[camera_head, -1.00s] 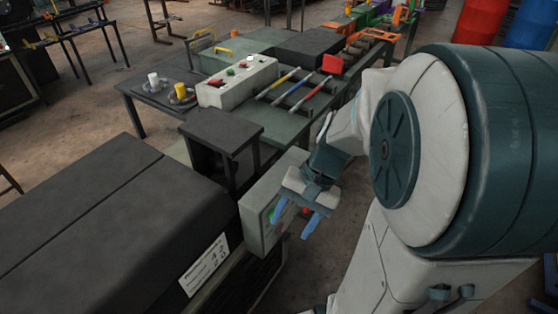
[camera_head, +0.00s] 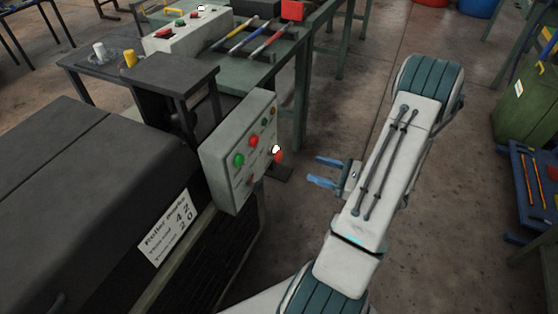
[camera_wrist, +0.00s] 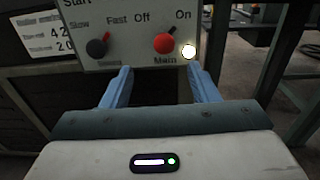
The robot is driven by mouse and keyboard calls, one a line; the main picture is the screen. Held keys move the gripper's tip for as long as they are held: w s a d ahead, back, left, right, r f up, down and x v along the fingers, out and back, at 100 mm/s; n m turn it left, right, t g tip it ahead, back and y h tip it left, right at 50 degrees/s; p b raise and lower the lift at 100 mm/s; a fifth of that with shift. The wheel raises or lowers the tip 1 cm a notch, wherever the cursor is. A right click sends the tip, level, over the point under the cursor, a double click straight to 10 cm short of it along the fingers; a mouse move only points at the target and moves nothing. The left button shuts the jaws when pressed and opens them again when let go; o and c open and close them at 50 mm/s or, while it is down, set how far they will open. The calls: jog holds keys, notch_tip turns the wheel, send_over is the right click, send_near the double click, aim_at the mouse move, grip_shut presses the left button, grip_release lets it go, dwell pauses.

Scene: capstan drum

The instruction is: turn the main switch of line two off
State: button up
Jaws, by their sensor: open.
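A grey control box (camera_head: 238,155) with buttons and knobs stands at the end of the dark machine. In the wrist view its panel (camera_wrist: 130,60) carries a red knob (camera_wrist: 164,43) labelled Main, between Off and On. The knob's pointer seems to lean up and right, towards On. A lamp (camera_wrist: 188,52) beside it is lit white; it also shows in the head view (camera_head: 276,149). My gripper (camera_head: 314,170) is open and empty, to the right of the box and apart from it. In the wrist view its blue fingertips (camera_wrist: 160,69) lie below the red knob. No line number is readable.
A dark Speed knob (camera_wrist: 97,48) sits left of the red knob. A green button (camera_head: 239,160) and a red button (camera_head: 253,141) are on the box. A table (camera_head: 225,65) with a second control box (camera_head: 187,32) stands behind.

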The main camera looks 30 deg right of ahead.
aim_at(281, 156)
jog(key=shift+t, duration=0.3)
jog(key=x, duration=1.3)
jog(key=shift+w+f, duration=0.35)
jog(key=shift+w, duration=0.05)
jog(key=c, duration=0.9)
